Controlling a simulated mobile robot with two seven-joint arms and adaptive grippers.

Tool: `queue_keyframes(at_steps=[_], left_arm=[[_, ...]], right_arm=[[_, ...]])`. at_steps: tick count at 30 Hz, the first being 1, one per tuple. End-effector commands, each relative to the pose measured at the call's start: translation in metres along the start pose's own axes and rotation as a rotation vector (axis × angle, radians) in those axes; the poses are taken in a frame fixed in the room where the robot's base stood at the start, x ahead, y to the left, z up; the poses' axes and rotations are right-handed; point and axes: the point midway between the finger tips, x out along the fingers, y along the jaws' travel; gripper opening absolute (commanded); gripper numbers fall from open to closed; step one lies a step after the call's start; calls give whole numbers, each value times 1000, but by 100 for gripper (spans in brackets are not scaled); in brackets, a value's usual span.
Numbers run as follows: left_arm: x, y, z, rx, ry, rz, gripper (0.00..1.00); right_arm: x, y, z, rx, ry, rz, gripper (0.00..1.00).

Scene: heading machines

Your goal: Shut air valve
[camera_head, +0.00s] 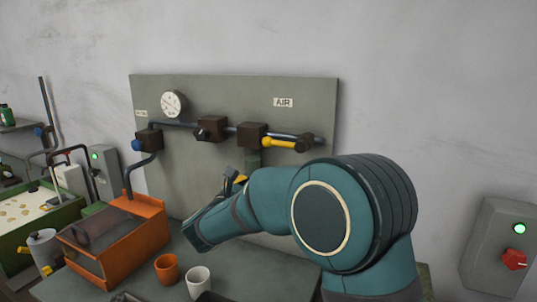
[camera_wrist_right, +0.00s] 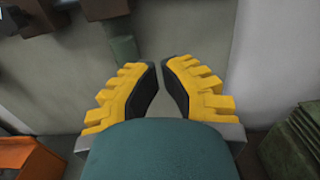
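The air valve is a dark brown block (camera_head: 252,135) on the grey-green wall panel, beneath the "AIR" label (camera_head: 283,102). Its yellow lever (camera_head: 280,143) points right, roughly in line with the blue pipe. My right gripper (camera_head: 236,180) is below and a little left of the lever, apart from it. In the right wrist view its yellow-backed fingers (camera_wrist_right: 162,68) stand slightly apart with nothing between them. The lever is not visible there. My right forearm hides part of the panel's lower right. My left gripper is not in view.
A second brown block (camera_head: 211,128) and a gauge (camera_head: 172,104) are on the panel. An orange bin (camera_head: 140,232), an orange cup (camera_head: 167,268) and a white cup (camera_head: 198,282) stand on the bench below. A switch box with a red knob (camera_head: 513,259) is at right.

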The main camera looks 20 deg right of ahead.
Motion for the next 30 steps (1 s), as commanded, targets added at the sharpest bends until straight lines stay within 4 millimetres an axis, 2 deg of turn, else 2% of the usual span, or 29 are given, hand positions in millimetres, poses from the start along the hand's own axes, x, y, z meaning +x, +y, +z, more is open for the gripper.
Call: queue_keyframes(at_steps=[5, 10, 24, 27, 30], left_arm=[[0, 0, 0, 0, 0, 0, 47], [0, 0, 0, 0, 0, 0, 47], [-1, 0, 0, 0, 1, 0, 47], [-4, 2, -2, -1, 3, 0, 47], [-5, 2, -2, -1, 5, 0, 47]], right_arm=[[2, 0, 0, 0, 0, -1, 0], [16, 0, 0, 1, -1, -2, 0], [105, -1, 0, 0, -1, -3, 0], [105, 0, 20, 5, -2, 0, 0], [108, 0, 30, 2, -1, 0, 0]])
